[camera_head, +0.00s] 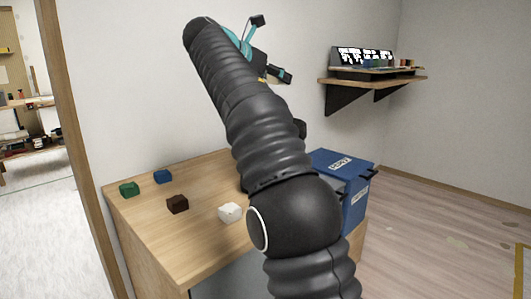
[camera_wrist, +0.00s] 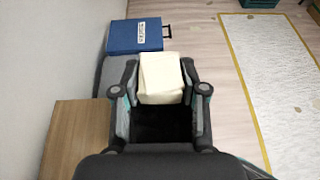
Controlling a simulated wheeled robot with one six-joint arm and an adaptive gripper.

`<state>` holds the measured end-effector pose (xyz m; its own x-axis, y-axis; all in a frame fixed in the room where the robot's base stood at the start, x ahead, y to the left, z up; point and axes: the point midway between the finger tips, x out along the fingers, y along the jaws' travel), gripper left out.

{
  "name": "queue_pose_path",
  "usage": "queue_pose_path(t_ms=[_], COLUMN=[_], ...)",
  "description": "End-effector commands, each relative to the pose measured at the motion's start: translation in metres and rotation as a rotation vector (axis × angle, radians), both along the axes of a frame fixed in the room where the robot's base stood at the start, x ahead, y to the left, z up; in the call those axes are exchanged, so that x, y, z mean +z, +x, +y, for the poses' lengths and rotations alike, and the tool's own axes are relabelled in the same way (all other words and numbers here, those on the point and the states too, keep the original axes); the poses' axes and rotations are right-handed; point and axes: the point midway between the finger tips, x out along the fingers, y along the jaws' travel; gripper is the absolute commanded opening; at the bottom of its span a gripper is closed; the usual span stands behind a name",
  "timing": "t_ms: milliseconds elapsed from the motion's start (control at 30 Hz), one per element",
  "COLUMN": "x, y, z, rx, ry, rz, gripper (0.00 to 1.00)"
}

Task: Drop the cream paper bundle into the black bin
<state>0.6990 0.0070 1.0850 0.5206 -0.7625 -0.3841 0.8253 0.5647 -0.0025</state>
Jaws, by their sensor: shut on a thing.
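The cream paper bundle (camera_wrist: 161,74) sits between the fingertips of my gripper (camera_wrist: 162,80) in the wrist view. Both fingers press on its sides, and it is held off any surface. In the head view my gripper (camera_head: 272,48) is raised high at the top, in front of the wall; the bundle does not show clearly there. I cannot make out the black bin for certain in either view. A dark area fills the space between my fingers in the wrist view, and I cannot tell what it is.
A wooden table (camera_head: 150,215) carries green (camera_head: 129,189), blue (camera_head: 163,176), dark brown (camera_head: 177,204) and white (camera_head: 230,212) blocks. A blue box (camera_head: 357,205) stands at its right, also in the wrist view (camera_wrist: 135,36). A wall shelf (camera_head: 370,78) is at right.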

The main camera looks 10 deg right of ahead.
Motion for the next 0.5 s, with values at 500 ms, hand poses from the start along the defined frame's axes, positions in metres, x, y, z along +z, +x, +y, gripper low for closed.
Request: queue_pose_path(t_ms=[500], x=[-0.04], y=[-0.001], z=[-0.006], rx=[-0.008], ry=[0.0], rz=[0.002], gripper=[0.22])
